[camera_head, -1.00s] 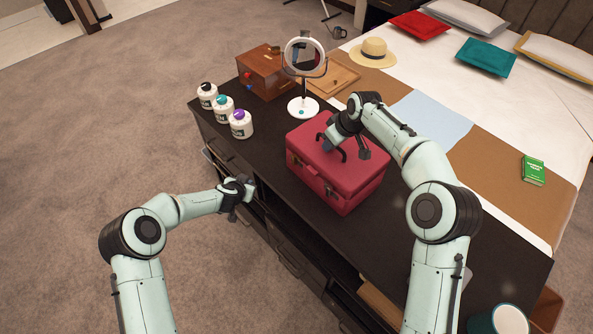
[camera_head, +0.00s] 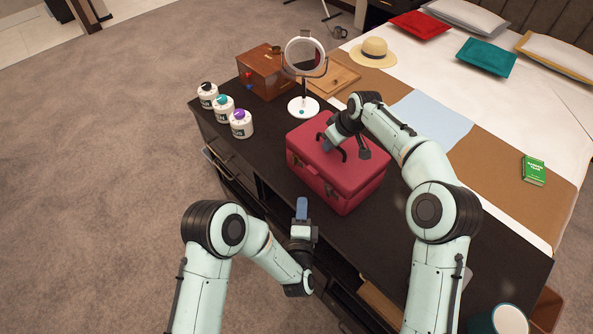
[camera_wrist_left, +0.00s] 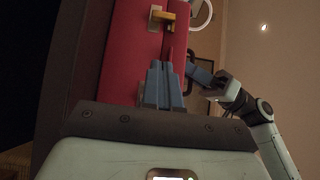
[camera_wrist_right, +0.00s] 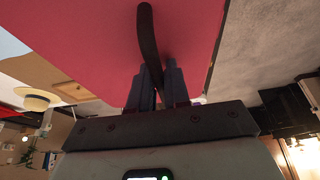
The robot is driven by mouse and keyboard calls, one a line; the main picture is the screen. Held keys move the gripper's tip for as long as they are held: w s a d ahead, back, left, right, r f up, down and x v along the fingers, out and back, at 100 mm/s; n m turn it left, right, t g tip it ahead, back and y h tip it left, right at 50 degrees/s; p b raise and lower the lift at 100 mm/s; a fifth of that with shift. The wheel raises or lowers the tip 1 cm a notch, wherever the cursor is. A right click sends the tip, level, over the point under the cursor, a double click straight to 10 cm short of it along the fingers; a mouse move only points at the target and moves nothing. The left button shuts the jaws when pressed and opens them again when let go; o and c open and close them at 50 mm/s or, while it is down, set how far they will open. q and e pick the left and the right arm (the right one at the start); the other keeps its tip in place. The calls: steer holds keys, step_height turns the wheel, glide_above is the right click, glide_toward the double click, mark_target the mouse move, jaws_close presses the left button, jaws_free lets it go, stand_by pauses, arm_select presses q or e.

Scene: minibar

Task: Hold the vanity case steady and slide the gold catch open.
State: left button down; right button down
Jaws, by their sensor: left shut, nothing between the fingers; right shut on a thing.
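The red vanity case (camera_head: 350,172) stands upright on the dark cabinet top, its lid closed. A gold catch (camera_wrist_left: 162,17) shows on the red front in the left wrist view, just beyond my left fingertips. My left gripper (camera_head: 302,202) is shut and empty, in front of the case; its fingers (camera_wrist_left: 160,66) point toward the catch, apart from it. My right gripper (camera_head: 328,145) is above the lid, shut on the case's dark curved handle (camera_wrist_right: 147,35). My right fingers (camera_wrist_right: 158,72) partly hide the handle.
A round mirror (camera_head: 305,55) and a wooden box (camera_head: 264,72) stand behind the case. Several white jars (camera_head: 223,109) are at the cabinet's far left. A bed (camera_head: 480,95) lies beyond. The dark top (camera_head: 265,145) left of the case is clear.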

arm_select(q)
steer(key=shift+s+d, duration=0.25)
steer(key=shift+w, duration=0.1)
glide_toward(297, 160)
steer(key=w+d, duration=0.3)
steer(key=shift+w+a, duration=0.75)
steer(key=shift+w, duration=0.2)
steer(key=shift+w+a, duration=0.35)
steer(key=shift+w, duration=0.1)
